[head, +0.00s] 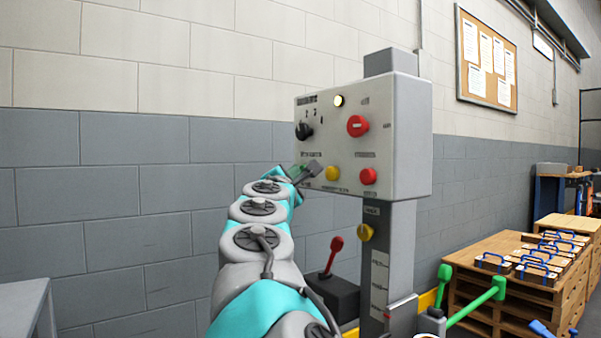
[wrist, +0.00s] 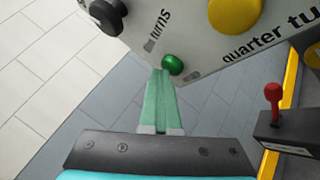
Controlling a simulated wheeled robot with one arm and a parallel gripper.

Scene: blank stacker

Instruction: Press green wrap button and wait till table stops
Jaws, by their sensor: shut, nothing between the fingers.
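The control box (head: 408,128) stands on a grey post in the head view. In the wrist view the round green button (wrist: 172,65) sits near the panel's lower edge, beside the printed word "turns". My gripper (wrist: 162,72) is shut and empty, with its pale green fingertips right at the green button; I cannot tell whether they touch it. In the head view my gripper (head: 303,168) is at the panel's lower left, and the button cannot be clearly made out there. No turning table can be made out.
The panel also has a black knob (head: 304,131), a lit lamp (head: 338,101), a red button (head: 357,126), a yellow button (head: 333,173) and a lower red button (head: 368,176). A red-knobbed lever (head: 335,252) stands below. A wooden pallet stack (head: 480,285) is at right.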

